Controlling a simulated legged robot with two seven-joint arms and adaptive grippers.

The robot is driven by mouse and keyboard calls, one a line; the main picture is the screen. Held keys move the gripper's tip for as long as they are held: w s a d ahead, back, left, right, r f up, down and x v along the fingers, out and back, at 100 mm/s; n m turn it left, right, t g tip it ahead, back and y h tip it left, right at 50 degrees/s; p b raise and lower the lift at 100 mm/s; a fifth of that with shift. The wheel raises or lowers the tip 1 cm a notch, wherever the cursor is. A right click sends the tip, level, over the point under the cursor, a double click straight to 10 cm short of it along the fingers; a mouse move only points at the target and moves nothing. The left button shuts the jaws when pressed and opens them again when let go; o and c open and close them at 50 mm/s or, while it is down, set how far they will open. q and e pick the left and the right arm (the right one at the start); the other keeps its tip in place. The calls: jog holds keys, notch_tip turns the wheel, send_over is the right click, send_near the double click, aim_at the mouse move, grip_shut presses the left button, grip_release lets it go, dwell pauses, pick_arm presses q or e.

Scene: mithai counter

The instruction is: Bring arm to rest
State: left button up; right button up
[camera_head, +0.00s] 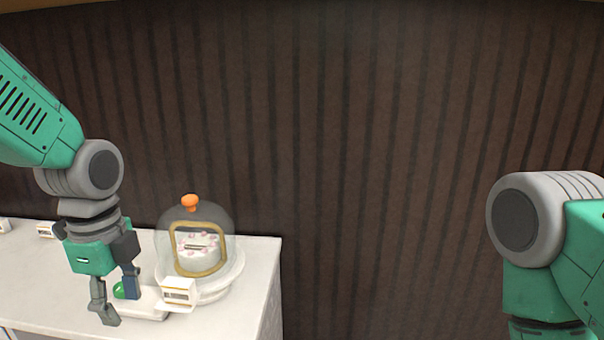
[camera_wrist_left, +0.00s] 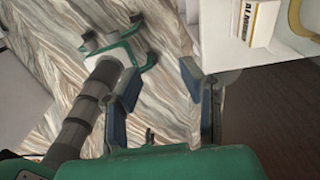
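My left gripper (camera_head: 120,308) hangs pointing down over the left part of the white counter (camera_head: 262,262) in the head view. In the left wrist view its two fingers (camera_wrist_left: 160,88) stand apart with an empty gap between them. My right arm (camera_head: 540,215) comes in at the right edge of the head view, with its forearm hanging down. Its gripper is below the frame and hidden.
A glass dome (camera_head: 222,212) with an orange knob (camera_head: 190,203) covers a cake on the counter. A white label card (camera_head: 179,293) stands in front. A green item (camera_head: 119,290) lies behind my left fingers. Right of the counter is free room before the dark ribbed wall (camera_head: 390,150).

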pick_arm(q)
jog(key=s+f+n+b, duration=0.2)
jog(key=s+f+n, duration=0.2)
jog(key=f, duration=0.8)
jog(key=s+f+n+b, duration=0.1)
jog(key=s+f+n, duration=0.35)
jog(key=f, duration=0.75)
jog(key=s+a+f+n+b, duration=0.1)
jog(key=s+f+n+b, duration=0.1)
jog(key=s+f+n, duration=0.7)
jog(key=s+f, duration=0.4)
jog(key=s, duration=0.1)
jog(key=shift+s+f+n+t, duration=0.15)
jog(key=shift+f+n+t, duration=0.05)
jog(key=shift+n+t, duration=0.15)
pick_arm(e)
notch_tip(320, 180, down, 6)
jog(key=shift+r, duration=0.25)
